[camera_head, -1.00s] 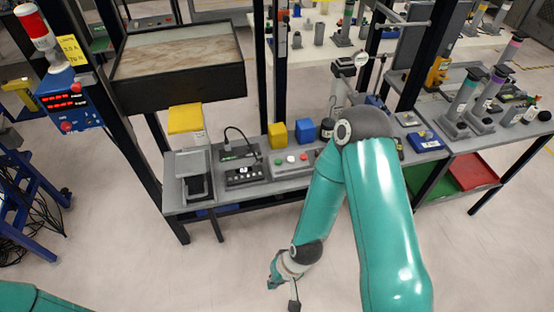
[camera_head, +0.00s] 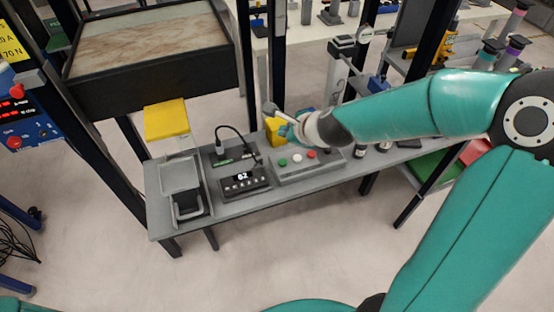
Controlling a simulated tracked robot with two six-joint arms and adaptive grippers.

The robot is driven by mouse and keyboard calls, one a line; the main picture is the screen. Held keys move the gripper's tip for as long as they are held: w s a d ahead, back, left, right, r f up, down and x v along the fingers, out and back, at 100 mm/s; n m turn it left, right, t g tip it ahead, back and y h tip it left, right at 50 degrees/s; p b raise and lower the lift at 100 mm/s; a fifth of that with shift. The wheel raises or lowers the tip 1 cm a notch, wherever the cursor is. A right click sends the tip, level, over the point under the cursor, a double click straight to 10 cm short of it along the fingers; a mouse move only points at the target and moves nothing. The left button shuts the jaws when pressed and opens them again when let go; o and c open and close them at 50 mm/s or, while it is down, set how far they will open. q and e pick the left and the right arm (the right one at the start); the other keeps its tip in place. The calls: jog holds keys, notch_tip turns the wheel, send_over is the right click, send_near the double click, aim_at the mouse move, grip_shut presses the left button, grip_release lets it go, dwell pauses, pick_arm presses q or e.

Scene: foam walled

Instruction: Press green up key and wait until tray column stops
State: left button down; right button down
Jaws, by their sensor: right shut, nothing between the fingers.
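The green key (camera_head: 283,162) sits at the left end of a grey control box (camera_head: 309,166), beside a white key (camera_head: 297,158) and a red key (camera_head: 311,154). My right gripper (camera_head: 268,108) is shut and empty. In the picture it lies above and left of the keys, in front of the yellow block, and I see no contact with the green key. A grey tray on a column (camera_head: 181,174) stands at the bench's left end. My left gripper is out of view.
A black box with a lit display (camera_head: 245,181) stands between tray and control box. A cable rises behind it. A yellow block (camera_head: 273,125) is partly covered by my right wrist. A yellow-topped stand (camera_head: 167,119) is behind the tray. The floor in front is clear.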

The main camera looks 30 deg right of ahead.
aim_at(283, 163)
jog(key=shift+w+a, duration=0.15)
jog(key=shift+f, duration=0.15)
notch_tip(283, 163, down, 9)
jog(key=b, duration=0.8)
jog(key=shift+r+b, duration=0.2)
jog(key=shift+b, duration=0.2)
dwell(0.8)
jog(key=shift+f+b, duration=0.35)
